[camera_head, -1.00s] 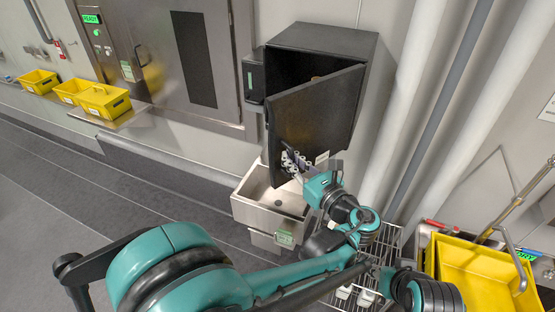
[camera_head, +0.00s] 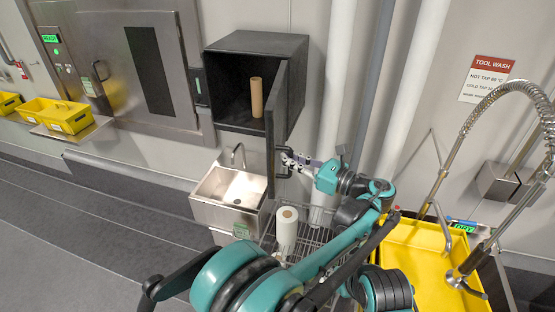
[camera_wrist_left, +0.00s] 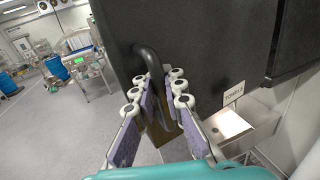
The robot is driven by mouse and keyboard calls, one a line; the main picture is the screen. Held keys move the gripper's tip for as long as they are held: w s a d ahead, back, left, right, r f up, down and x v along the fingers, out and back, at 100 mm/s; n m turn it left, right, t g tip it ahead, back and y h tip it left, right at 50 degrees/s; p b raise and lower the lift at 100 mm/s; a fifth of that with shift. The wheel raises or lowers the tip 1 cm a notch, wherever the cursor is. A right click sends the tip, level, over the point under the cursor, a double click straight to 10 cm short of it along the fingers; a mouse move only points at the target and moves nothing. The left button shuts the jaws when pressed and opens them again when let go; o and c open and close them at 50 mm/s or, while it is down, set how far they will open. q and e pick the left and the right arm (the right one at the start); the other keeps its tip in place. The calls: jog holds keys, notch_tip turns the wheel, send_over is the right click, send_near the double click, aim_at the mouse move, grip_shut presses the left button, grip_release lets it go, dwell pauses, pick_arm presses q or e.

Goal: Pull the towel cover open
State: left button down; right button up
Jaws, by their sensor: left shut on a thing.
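The towel cover (camera_head: 278,120) is the dark door of a black wall cabinet (camera_head: 255,43). It stands wide open and shows nearly edge-on in the head view; in the left wrist view its dark face (camera_wrist_left: 200,45) fills the upper middle. Inside the cabinet stands a brown cardboard tube (camera_head: 256,97). My left gripper (camera_head: 290,163) is at the door's lower part. In the left wrist view the black bar handle (camera_wrist_left: 148,62) runs down between its fingers (camera_wrist_left: 160,98), which are shut on it. My right gripper is not in view.
A steel sink (camera_head: 228,190) is below the cabinet. A white paper roll (camera_head: 287,226) stands on a wire rack (camera_head: 310,240) under my arm. White pipes (camera_head: 338,70), a yellow bin (camera_head: 425,255) and a coiled spray tap (camera_head: 500,92) are to the right. Floor at left is clear.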

pick_arm(q)
jog(key=shift+d, duration=0.15)
jog(key=c, duration=1.6)
grip_release()
jog(key=shift+s, duration=0.2)
jog(key=shift+r, duration=0.15)
